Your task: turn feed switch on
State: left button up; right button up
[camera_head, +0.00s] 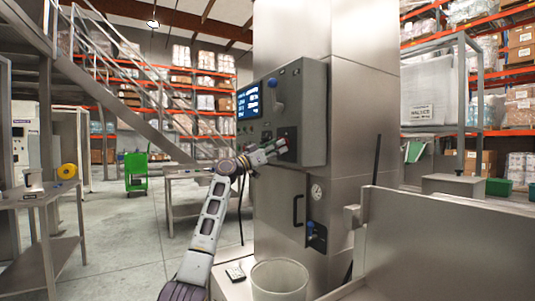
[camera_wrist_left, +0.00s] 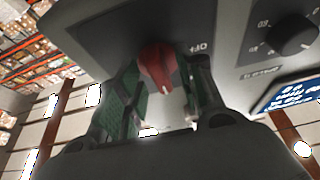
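The feed switch is a red knob (camera_wrist_left: 157,68) on the face of a grey control box (camera_head: 306,110). An upside-down OFF label (camera_wrist_left: 198,48) is beside it in the left wrist view, and a pale pointer mark shows on the knob's end. My left gripper (camera_head: 277,147) is up against the lower part of the box face and partly hides the knob in the head view. In the left wrist view its green-padded fingers (camera_wrist_left: 160,80) are on both sides of the knob and appear to touch it. My right gripper is not in view.
A white bucket (camera_head: 279,280) stands below, and a metal panel (camera_head: 440,240) is at right.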

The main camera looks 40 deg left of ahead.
pick_arm(q)
jog(key=shift+f, duration=0.1)
jog(key=v, duration=1.1)
jog(key=shift+s+f, duration=0.15)
jog(key=shift+s, duration=0.2)
dwell(0.4)
jog(key=shift+a, duration=0.15)
dwell(0.3)
